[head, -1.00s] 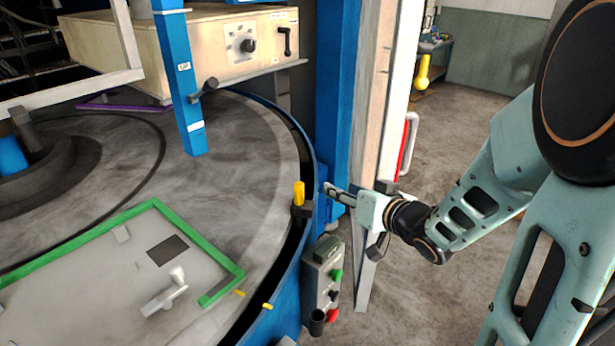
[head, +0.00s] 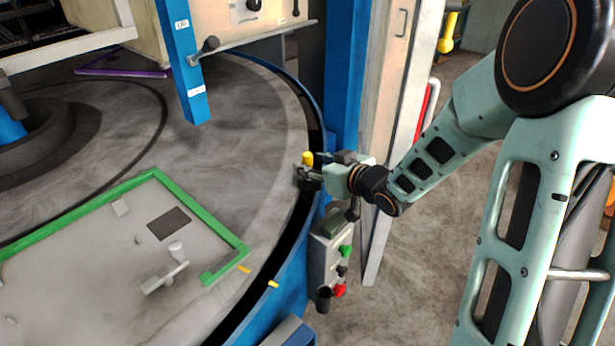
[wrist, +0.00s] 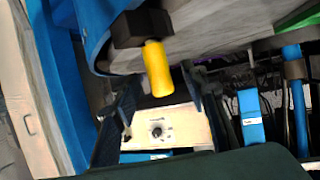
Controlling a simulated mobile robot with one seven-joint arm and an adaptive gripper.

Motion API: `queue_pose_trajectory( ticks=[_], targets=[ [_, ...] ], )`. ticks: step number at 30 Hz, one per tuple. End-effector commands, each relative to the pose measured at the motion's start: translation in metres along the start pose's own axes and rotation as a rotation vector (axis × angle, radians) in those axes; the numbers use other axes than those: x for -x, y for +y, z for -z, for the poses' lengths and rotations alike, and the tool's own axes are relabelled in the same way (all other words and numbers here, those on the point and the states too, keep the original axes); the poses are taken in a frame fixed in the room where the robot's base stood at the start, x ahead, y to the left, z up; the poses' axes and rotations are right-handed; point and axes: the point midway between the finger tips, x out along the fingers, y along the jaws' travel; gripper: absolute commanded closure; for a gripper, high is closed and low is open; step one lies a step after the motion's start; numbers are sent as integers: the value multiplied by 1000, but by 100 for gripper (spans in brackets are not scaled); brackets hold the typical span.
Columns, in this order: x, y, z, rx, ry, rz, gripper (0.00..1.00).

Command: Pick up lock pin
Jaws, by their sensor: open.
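The lock pin, with a yellow handle (head: 307,158), stands in a black bracket (wrist: 143,27) at the rim of the round table. In the wrist view the yellow handle (wrist: 157,68) points down the picture, between the fingertips or just beyond them. My gripper (head: 308,172) is open at the pin from the right, one finger on either side of the handle in the wrist view (wrist: 160,84). I cannot tell whether a finger touches it. In the head view the fingers overlap the bracket and hide part of the pin.
A control box (head: 330,262) with coloured buttons hangs below my gripper. A blue post (head: 345,75) stands behind it. A green-edged plate (head: 203,215) with a grey handle lies on the round table (head: 235,130). A blue upright (head: 183,60) stands further back.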

Motion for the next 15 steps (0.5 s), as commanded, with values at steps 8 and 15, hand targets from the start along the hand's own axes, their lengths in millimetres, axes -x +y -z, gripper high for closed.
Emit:
queue_pose_trajectory(
  ticks=[8,15],
  targets=[
    [-25,0,0,0,0,0,60],
    [-25,0,0,0,0,-1,64]
  ],
)
